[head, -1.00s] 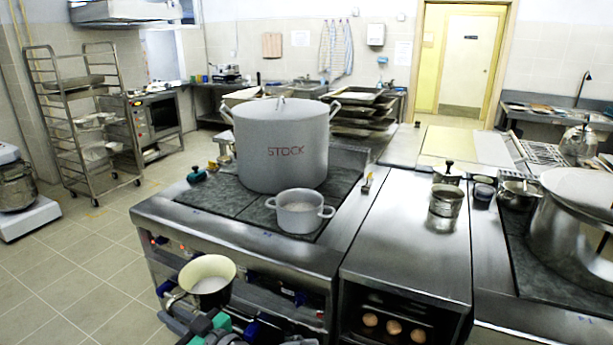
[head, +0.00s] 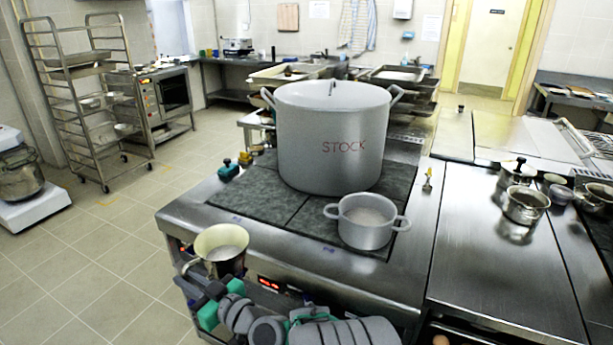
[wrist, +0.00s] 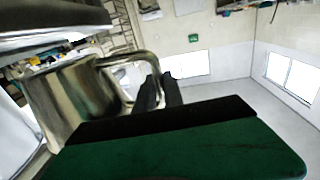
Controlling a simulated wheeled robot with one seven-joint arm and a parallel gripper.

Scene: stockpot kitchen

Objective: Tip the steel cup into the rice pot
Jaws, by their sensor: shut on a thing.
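The steel cup (head: 222,262) is in front of the stove's front-left edge, its open mouth up and its pale inside showing. My gripper (wrist: 158,92) is shut on the cup's handle; in the wrist view the metal cup (wrist: 68,100) and its looped handle show beside the dark fingers. The cup looks roughly upright in the head view; how full it is I cannot tell. The small grey two-handled pot (head: 366,232) stands on the front right of the dark hob, open, with pale contents, likely the rice pot. It is to the right of the cup, apart from it.
A large lidded pot marked STOCK (head: 330,140) stands behind the small pot on the hob (head: 262,193). A teal-knobbed object (head: 228,170) sits at the hob's left edge. The steel counter (head: 490,240) on the right is mostly clear, with small pots (head: 525,207) beyond.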

